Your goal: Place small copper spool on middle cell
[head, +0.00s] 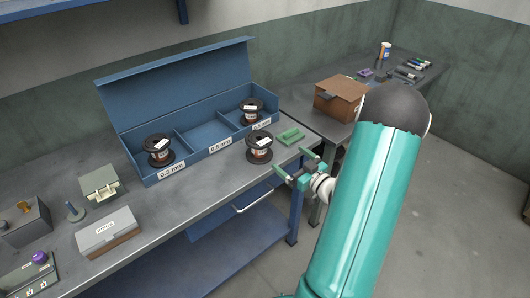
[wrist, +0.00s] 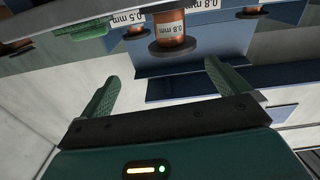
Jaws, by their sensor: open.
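A small copper spool (head: 259,149) with dark flanges stands on the workbench in front of the blue box (head: 119,132). In the wrist view this spool (wrist: 171,32) appears upside down, its label reading 0.8 mm. The box's middle cell (head: 207,133) is empty. Similar spools stand in the left cell (head: 159,150) and the right cell (head: 251,111). My gripper (head: 294,164) is open and empty beyond the bench's front edge, right of and below the bench spool in the head view. In the wrist view the spool lies ahead of my gripper (wrist: 162,74), apart from its fingers.
A green block (head: 290,135) lies close to the right of the bench spool. The box's raised lid (head: 175,80) stands behind the cells. A grey case (head: 108,230) and other items occupy the bench's left. A brown box (head: 340,97) sits on the right-hand table.

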